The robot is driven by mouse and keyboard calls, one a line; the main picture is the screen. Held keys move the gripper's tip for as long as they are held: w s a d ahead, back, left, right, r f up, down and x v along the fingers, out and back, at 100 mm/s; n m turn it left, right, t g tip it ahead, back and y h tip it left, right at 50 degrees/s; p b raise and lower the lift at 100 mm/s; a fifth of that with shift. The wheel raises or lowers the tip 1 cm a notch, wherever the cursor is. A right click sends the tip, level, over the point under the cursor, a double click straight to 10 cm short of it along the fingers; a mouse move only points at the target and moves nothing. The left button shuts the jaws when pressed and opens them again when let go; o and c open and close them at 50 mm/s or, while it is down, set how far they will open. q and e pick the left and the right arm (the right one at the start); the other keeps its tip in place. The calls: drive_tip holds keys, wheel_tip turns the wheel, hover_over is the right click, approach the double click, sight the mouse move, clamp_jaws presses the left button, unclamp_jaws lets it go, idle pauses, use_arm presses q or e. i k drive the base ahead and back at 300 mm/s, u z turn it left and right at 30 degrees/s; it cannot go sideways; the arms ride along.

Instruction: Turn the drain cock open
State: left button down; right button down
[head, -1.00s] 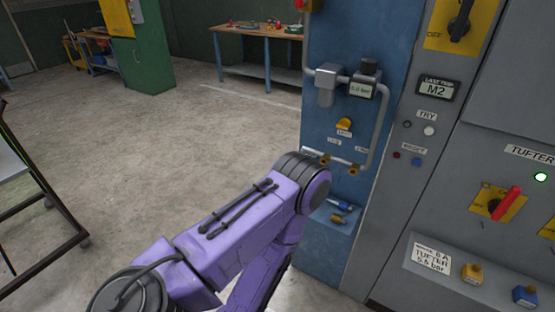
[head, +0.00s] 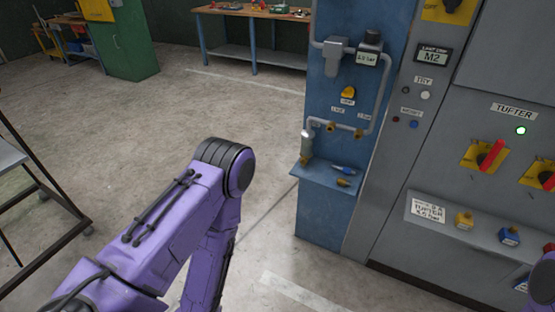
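On the blue panel (head: 345,205) a grey pipe (head: 383,105) runs from a regulator and a small display (head: 367,59) down to a lower run. A yellow knob (head: 348,92) sits above a small label. Brass fittings (head: 358,133) sit along the lower pipe. At its left end hangs a silver cylinder (head: 306,141) with a brass piece (head: 306,159) below it. I cannot tell for sure which of these is the drain cock; the labels are too small to read. My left arm's purple links fill the lower left, apart from the panel. Neither gripper shows.
A small shelf (head: 315,176) under the pipe holds a blue-tipped fitting (head: 343,169) and a brass one (head: 343,183). The grey cabinet (head: 400,170) with red switch handles (head: 492,156) stands right. A dark cart frame (head: 40,190) stands left. The floor between is clear.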

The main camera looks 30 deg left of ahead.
sight(303, 162)
drive_tip(key=u, duration=0.55)
drive_tip(key=i, duration=1.55)
drive_tip(key=z, duration=0.5)
